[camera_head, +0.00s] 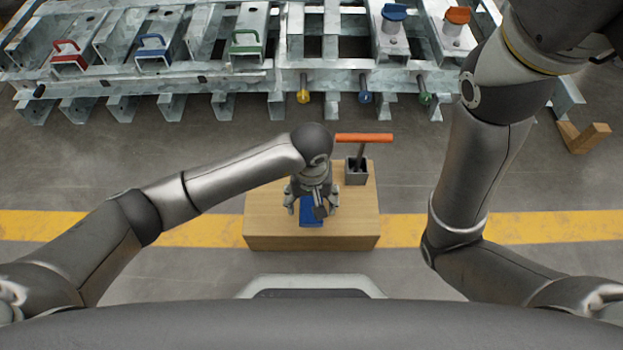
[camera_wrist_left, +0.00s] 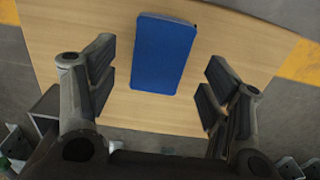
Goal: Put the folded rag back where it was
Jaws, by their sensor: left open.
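The folded rag is a flat blue rectangle (camera_wrist_left: 163,55) lying on the wooden box top (camera_wrist_left: 90,30) in the left wrist view. In the head view the rag (camera_head: 311,222) shows partly under my left gripper (camera_head: 312,208), near the front middle of the box (camera_head: 265,212). My left gripper is open above the box, and in its wrist view (camera_wrist_left: 155,88) the rag lies between and beyond the fingers. No contact with the rag shows. My right arm rises at the right of the head view, and its gripper is out of frame.
A T-handled tool with an orange grip (camera_head: 363,138) stands in a dark square holder (camera_head: 356,172) at the box's back right. A galvanised frame (camera_head: 200,78) with coloured handles and knobs runs across the back. A wooden piece (camera_head: 584,137) lies on the floor at right.

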